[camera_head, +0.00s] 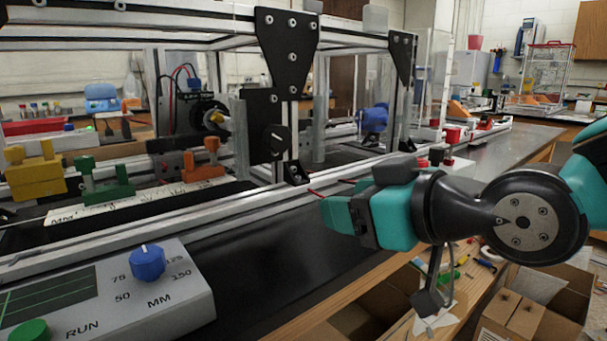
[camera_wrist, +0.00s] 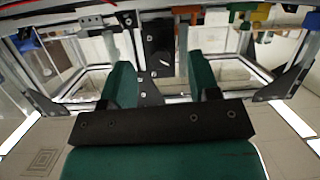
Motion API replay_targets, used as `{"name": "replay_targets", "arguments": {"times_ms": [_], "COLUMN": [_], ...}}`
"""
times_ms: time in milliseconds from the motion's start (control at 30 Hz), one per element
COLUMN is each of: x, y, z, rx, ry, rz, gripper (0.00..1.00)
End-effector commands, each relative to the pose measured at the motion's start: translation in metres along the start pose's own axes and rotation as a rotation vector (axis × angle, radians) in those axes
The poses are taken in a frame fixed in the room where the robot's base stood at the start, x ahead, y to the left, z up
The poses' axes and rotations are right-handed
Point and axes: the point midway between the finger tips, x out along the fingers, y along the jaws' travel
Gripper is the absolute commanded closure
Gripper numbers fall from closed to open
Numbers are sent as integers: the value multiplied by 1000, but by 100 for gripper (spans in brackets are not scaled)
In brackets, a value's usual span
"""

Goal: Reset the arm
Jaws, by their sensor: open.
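My gripper (camera_head: 330,205) is teal and black and comes in from the right in the head view. It hangs over the dark bench top in front of the extrusion frame (camera_head: 168,220). In the wrist view my gripper (camera_wrist: 164,85) shows two green fingers spread apart with nothing between them. The frame's black plate and silver rails (camera_wrist: 157,45) show beyond the fingers. In the head view the gripper looks clear of the frame, though the exact gap cannot be told.
A grey control box (camera_head: 110,295) with a blue knob (camera_head: 147,262) stands at the front left. Yellow (camera_head: 35,172), green (camera_head: 103,182) and orange (camera_head: 203,162) pieces stand by the rail. Open cardboard boxes (camera_head: 520,315) lie below right. The dark bench top (camera_head: 270,265) is bare at front.

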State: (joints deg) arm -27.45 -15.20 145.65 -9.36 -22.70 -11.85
Motion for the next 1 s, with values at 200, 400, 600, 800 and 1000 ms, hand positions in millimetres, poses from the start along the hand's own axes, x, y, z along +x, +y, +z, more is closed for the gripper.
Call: {"name": "replay_targets", "arguments": {"times_ms": [200, 400, 600, 800, 1000], "x": [-30, -76, -119, -133, -154], "y": [-22, -41, -47, -42, -36], "z": [79, 121, 115, 67, 1], "rx": [169, 254, 288, 286, 286], "ry": [-488, -828, -1040, -1037, -1036], "rz": [-141, -235, -288, -288, -288], "gripper": [44, 44, 44, 44, 44]}}
